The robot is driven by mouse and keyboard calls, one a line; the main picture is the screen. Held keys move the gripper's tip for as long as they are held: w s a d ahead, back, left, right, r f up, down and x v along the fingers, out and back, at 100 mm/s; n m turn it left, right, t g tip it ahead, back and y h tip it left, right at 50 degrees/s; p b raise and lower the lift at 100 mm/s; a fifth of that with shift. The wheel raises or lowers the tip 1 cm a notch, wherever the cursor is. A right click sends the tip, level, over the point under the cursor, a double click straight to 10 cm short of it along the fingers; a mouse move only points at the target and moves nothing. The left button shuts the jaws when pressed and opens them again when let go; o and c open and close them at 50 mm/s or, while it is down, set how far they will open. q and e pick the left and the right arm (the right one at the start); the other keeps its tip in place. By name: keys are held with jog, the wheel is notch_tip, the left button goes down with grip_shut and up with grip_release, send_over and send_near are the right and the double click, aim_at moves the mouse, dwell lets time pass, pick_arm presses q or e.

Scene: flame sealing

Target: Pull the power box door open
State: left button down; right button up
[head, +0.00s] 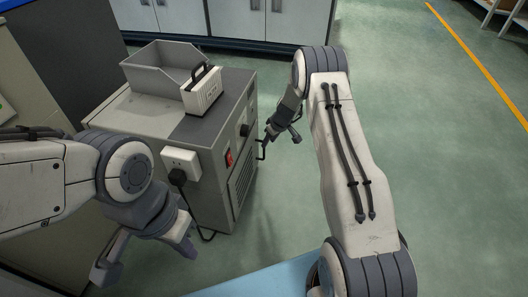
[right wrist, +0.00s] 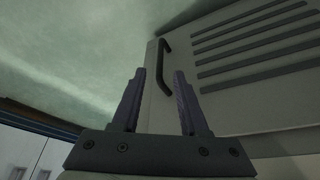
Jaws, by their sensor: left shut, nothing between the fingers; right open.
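The power box (head: 215,150) is a grey cabinet with a vented door (head: 243,178) on its right side. The door looks closed. A dark bar handle (head: 263,150) stands out near the door's edge. My right gripper (head: 279,133) is open beside the handle. In the right wrist view the handle (right wrist: 164,68) appears between and beyond the open fingers (right wrist: 160,95), with the slatted door (right wrist: 240,85) to the right. I cannot tell whether a finger touches it.
A metal hopper (head: 160,68) and a white unit with a black handle (head: 202,92) sit on top of the box. A black plug (head: 177,177) is in a white socket (head: 181,160), its cable hanging down. Green floor (head: 440,180) is free to the right.

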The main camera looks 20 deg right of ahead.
aim_at(264, 158)
jog(key=b+x, duration=0.4)
jog(key=x, duration=0.4)
jog(key=shift+a+f, duration=0.1)
jog(key=shift+f, duration=0.3)
grip_shut()
dwell(0.9)
